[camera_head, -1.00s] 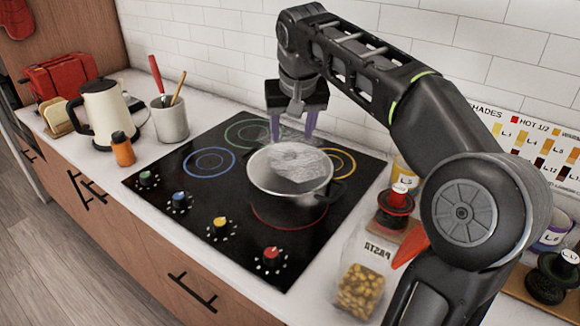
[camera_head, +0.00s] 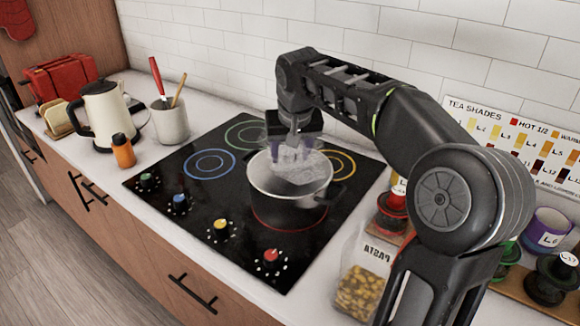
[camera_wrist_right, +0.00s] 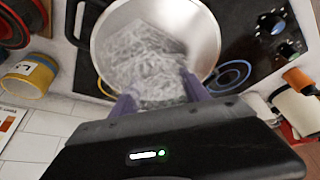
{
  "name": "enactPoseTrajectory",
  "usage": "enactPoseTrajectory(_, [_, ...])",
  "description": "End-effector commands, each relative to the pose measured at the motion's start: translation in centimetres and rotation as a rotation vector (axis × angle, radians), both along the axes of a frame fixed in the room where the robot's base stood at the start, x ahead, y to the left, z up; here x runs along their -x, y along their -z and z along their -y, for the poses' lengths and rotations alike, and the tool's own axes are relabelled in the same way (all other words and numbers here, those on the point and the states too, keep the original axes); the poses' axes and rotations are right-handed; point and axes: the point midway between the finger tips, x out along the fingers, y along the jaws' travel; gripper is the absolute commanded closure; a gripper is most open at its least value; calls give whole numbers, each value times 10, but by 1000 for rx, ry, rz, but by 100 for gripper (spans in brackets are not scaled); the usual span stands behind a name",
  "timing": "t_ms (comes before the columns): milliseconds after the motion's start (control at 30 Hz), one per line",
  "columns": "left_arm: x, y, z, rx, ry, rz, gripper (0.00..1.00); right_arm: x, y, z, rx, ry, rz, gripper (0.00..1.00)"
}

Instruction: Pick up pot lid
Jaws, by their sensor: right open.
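A silver pot (camera_head: 262,192) with dark handles stands on the red-ringed burner, and it also shows in the right wrist view (camera_wrist_right: 203,38). Whitish, translucent, wavy patches cover its mouth; I cannot tell whether they are steam, water or a clear lid. I can make out no separate pot lid. My right gripper (camera_head: 291,153) is open and hangs fingers-down over the far part of the pot's mouth. Its purple fingers (camera_wrist_right: 160,97) overlap the pot's rim and the whitish patch in the wrist view. I cannot tell if they touch anything. My left gripper is out of view.
The black cooktop (camera_head: 160,222) has free room left of the pot. A kettle (camera_head: 104,112), an orange bottle (camera_head: 123,150) and a utensil crock (camera_head: 170,122) stand farther left. A pasta jar (camera_head: 364,283) and tea items stand at right, near my right arm. A tiled wall is behind.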

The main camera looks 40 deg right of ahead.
Motion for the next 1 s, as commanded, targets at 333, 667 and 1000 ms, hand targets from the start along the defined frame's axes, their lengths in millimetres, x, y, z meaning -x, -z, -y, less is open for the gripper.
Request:
enactPoseTrajectory(333, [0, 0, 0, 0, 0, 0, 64, 0, 0, 0, 0, 0, 1, 46])
enactPoseTrajectory(667, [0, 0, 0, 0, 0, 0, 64, 0, 0, 0, 0, 0, 1, 55])
enactPoseTrajectory(1000, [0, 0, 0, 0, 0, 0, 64, 0, 0, 0, 0, 0, 1, 82])
